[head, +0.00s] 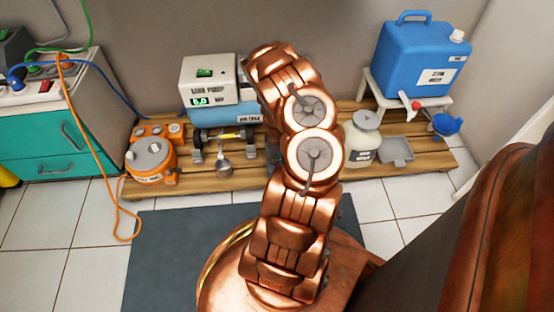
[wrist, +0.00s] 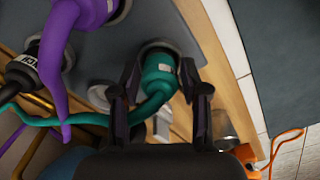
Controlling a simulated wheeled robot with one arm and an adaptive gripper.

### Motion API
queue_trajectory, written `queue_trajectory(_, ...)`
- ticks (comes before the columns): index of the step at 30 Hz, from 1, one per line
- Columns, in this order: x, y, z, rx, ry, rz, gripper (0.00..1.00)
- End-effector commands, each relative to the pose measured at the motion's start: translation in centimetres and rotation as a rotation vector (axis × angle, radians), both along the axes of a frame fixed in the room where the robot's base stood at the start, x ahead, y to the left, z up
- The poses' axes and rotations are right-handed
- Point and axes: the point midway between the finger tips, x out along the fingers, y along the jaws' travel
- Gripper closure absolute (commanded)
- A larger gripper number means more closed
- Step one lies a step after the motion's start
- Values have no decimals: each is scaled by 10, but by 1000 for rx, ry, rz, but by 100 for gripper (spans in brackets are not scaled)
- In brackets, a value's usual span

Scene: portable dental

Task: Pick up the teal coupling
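The teal coupling (wrist: 158,72) shows in the wrist view, seated at a round grey port on a grey panel. A teal hose (wrist: 150,106) curves from it down and to the left. My gripper (wrist: 159,68) has its two dark fingers on either side of the coupling. The fingers look open, with a narrow gap at the left finger; whether the right finger touches the coupling I cannot tell. In the head view my arm hides the gripper, and the coupling does not show there.
A purple hose (wrist: 55,70) and a dark labelled coupling (wrist: 22,70) are left of the teal coupling. In the head view a wooden pallet (head: 410,165) holds a pump unit (head: 208,75), an orange pot (head: 152,160), a white jar (head: 363,138) and a blue canister (head: 415,60).

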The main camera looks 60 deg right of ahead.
Motion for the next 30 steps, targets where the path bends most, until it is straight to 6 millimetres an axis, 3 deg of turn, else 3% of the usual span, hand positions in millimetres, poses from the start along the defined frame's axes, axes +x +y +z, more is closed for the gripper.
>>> queue_trajectory(1, 0, 0, 0, 0, 0, 0, 63)
queue_trajectory(12, 0, 0, 0, 1, 0, 0, 100)
queue_trajectory(23, 0, 0, 7, 1, 0, 0, 100)
queue_trajectory(30, 0, 1, 40, 2, 2, 0, 100)
